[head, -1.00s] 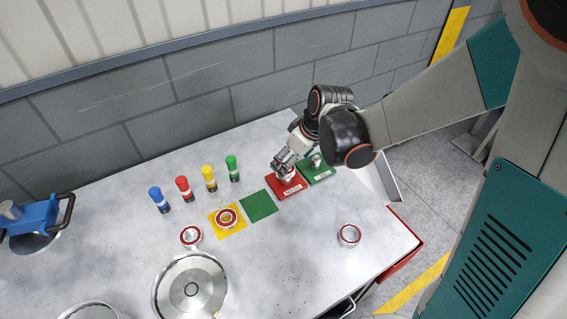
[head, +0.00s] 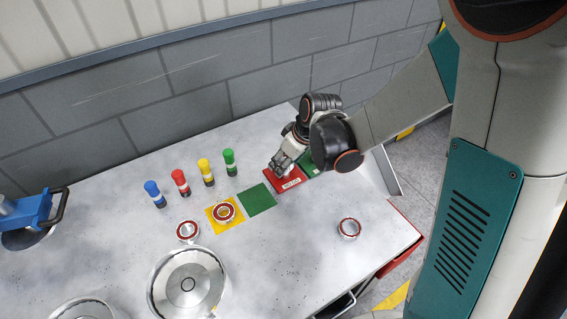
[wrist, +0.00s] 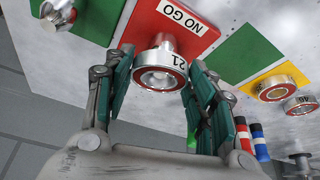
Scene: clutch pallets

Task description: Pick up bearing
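A silver bearing with a red ring and the mark "21" (wrist: 158,72) stands on the red NO GO pad (wrist: 187,22). In the head view the red pad (head: 291,183) lies under my gripper (head: 281,166), which hides the bearing there. My gripper (wrist: 161,80) is open in the wrist view, with one finger on each side of this bearing; whether either finger touches it is unclear. Other red-ringed bearings are on the yellow pad (head: 213,224), on the table left of it (head: 187,231), and alone at the right (head: 349,228).
A green pad (head: 258,203) is bare; another green pad (wrist: 97,18) bears a silver part (wrist: 58,13). Several coloured cylinders (head: 205,172) stand in a row. A round metal disc part (head: 187,286) lies in front. The front right table top is mostly clear.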

